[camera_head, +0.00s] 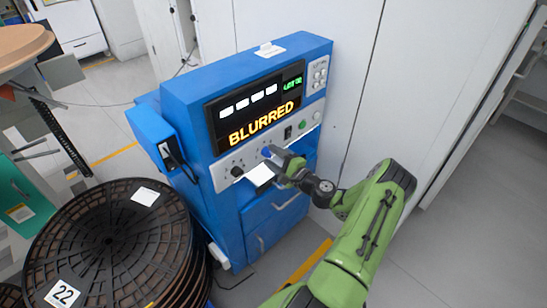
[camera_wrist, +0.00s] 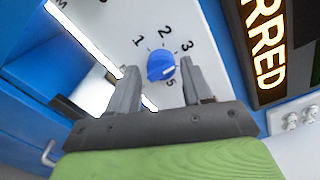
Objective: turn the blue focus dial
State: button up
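In the head view the dial (camera_head: 267,152) shows just beyond my fingertips. My gripper (camera_wrist: 160,84) is open, its two grey fingers on either side of the dial's lower part in the wrist view. I cannot tell whether they touch it. In the head view my gripper (camera_head: 276,160) reaches the panel from the right. The display (camera_head: 262,122) on the blue machine (camera_head: 185,88) reads BLURRED in orange.
A black knob (camera_head: 237,171), a green button (camera_head: 302,125) and a white card or slip (camera_head: 260,175) are near the dial. A stack of black reels (camera_head: 110,240) stands at the lower left. A white wall is close behind the machine; grey floor lies open at right.

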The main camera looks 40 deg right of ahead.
jog(key=shift+o, duration=0.7)
jog(key=shift+r, duration=0.1)
jog(key=s+p, duration=0.2)
jog(key=s, duration=1.3)
jog(key=shift+s+d, duration=0.2)
jog(key=shift+s, duration=0.2)
